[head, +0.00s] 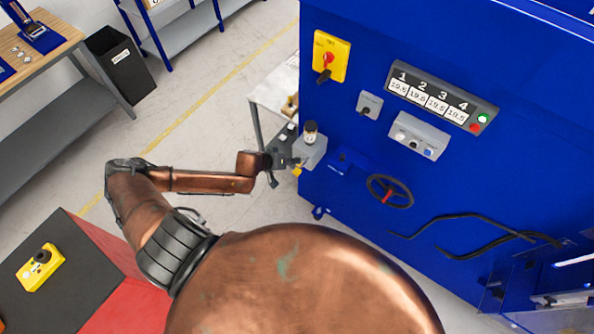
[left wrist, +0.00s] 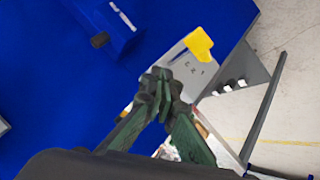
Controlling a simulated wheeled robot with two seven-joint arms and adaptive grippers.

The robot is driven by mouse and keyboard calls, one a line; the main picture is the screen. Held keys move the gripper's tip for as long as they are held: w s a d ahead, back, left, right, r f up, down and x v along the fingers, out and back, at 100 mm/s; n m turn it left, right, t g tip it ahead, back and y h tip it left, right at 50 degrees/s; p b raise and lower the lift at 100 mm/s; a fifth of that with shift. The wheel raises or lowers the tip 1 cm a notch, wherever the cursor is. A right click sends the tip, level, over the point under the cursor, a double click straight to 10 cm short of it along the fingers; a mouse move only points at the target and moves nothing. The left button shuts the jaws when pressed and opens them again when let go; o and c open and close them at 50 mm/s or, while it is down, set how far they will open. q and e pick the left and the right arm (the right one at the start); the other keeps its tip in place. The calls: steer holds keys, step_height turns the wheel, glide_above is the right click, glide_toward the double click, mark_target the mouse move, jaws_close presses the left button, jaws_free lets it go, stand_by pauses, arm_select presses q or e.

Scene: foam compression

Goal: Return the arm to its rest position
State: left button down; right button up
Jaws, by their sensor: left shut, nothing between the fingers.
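My copper left arm (head: 205,181) reaches from the bottom of the head view toward the left edge of the blue machine (head: 345,250). Its dark left gripper (head: 280,162) is by a small grey box (head: 312,152) with a yellow part, at that edge. In the left wrist view the green-black fingers (left wrist: 160,84) are closed together with nothing between them. The grey box (left wrist: 188,72) and its yellow part (left wrist: 199,45) show just beyond the fingertips. Whether the fingers touch the box cannot be told. My right gripper is not in view.
The blue machine fills the right side, with a yellow switch (head: 330,57), a numbered display (head: 440,98) and a handwheel (head: 390,191). A white table (head: 272,92) stands behind the gripper. A workbench (head: 38,45) and a black bin (head: 122,65) are far left. Floor between is open.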

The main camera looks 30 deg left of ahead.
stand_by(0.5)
arm_select(q)
steer(key=s+d+r+m+y, duration=0.1)
steer(key=s+d+r+m, duration=0.1)
steer(key=s+d, duration=0.45)
steer(key=s+a+m+g+y, duration=0.15)
steer(key=s+a, duration=0.35)
steer(key=s, duration=0.5)
steer(key=s+a+m+g+y, duration=0.1)
steer(key=s+a+g+y, duration=0.2)
steer(key=s, duration=0.7)
step_height(320, 180, down, 38)
steer(key=s+g+h+b, duration=0.1)
steer(key=g+h+b, duration=0.1)
steer(key=b, duration=0.8)
steer(key=s+f+b, duration=0.4)
steer(key=s+f, duration=0.6)
steer(key=f, duration=0.4)
steer(key=s+f+m+b, duration=0.1)
steer(key=s+f+b, duration=0.3)
steer(key=s+f, duration=0.6)
step_height(320, 180, down, 4)
steer(key=shift+s+f+g+b, duration=0.25)
steer(key=shift+g+b, duration=0.05)
steer(key=shift+g, duration=0.15)
